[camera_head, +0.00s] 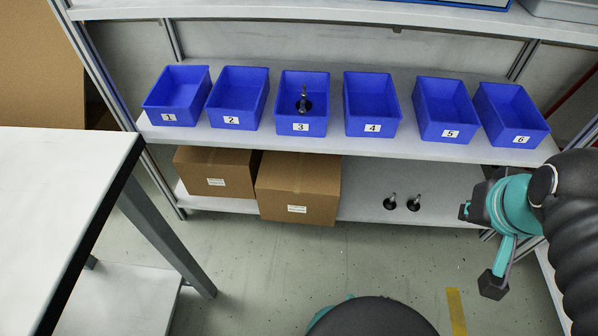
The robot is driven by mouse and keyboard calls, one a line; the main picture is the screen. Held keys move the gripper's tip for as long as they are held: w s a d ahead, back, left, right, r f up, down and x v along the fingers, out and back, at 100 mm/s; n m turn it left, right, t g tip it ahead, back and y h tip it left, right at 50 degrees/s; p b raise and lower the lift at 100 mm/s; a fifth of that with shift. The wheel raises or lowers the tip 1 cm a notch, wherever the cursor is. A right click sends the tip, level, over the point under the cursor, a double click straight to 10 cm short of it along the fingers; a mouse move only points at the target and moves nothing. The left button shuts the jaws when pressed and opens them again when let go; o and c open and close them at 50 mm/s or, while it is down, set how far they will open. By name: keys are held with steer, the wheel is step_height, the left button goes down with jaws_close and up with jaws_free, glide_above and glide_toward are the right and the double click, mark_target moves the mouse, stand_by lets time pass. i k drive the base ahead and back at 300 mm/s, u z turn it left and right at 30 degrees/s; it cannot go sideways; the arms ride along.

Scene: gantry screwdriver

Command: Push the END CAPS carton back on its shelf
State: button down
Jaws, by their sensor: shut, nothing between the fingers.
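Two brown cartons stand on the lower shelf (375,196). Their white labels are too small to read, so I cannot tell by text which is the END CAPS carton. The right carton (297,190) juts forward past the shelf's front edge. The left carton (214,174) sits farther back, its front near the shelf edge. My gripper (493,284) is at the right, in front of the shelving and well apart from both cartons. It is shut and empty, its dark tip low over the floor.
Several numbered blue bins (301,127) line the shelf above; bin 3 holds a dark tool-like item. Two small dark upright items (402,203) stand on the lower shelf right of the cartons. A white table (55,190) is at left. Grey floor (270,275) lies open before the cartons.

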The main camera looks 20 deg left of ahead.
mark_target(294, 188)
steer(key=u, duration=0.5)
steer(key=k, duration=0.5)
steer(key=u, duration=1.6)
